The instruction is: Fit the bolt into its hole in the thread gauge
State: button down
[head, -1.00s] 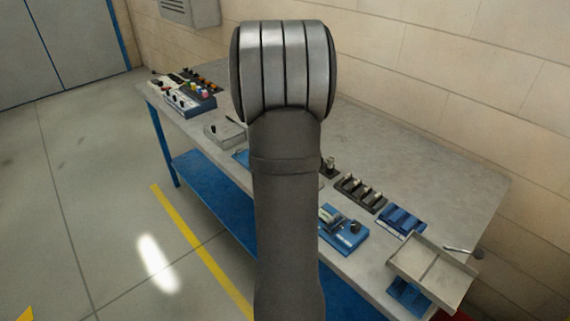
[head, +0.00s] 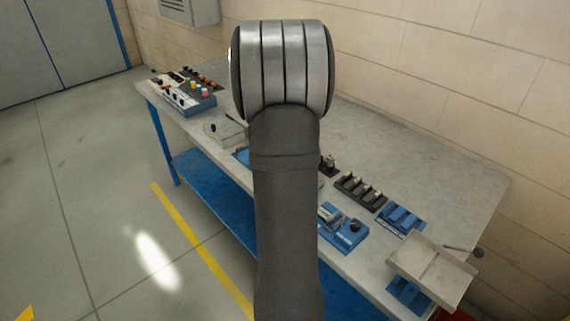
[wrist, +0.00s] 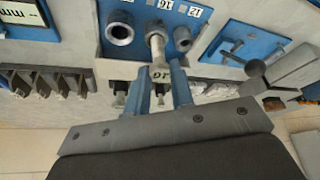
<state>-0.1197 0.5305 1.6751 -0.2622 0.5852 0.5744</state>
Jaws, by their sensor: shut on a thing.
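My gripper (wrist: 160,80) shows in the wrist view with its two blue fingers closed around the head of a grey bolt (wrist: 155,42) marked "10". The bolt's shank points up the picture, away from my gripper, toward the thread gauge (wrist: 143,14). The gauge has a blue, numbered face and round metal-rimmed holes. One hole (wrist: 119,33) shows left of the bolt and another (wrist: 183,38) right of it. The bolt's far end lies over the gauge between these holes; I cannot tell whether it is inside a hole. In the head view my arm hides the gripper and bolt.
In the wrist view a blue panel (wrist: 240,42) with a dark-knobbed lever lies right of the gauge. In the head view, a dark rack (head: 360,190), a blue fixture (head: 342,230) and a raised tray (head: 432,268) stand right of my arm. The back right bench (head: 430,175) is clear.

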jog(key=shift+f, duration=0.65)
dwell(0.8)
jog(key=c, duration=1.2)
grip_release()
jog(key=shift+o, duration=0.2)
jog(key=shift+r, duration=3.5)
jog(key=shift+f, duration=3.5)
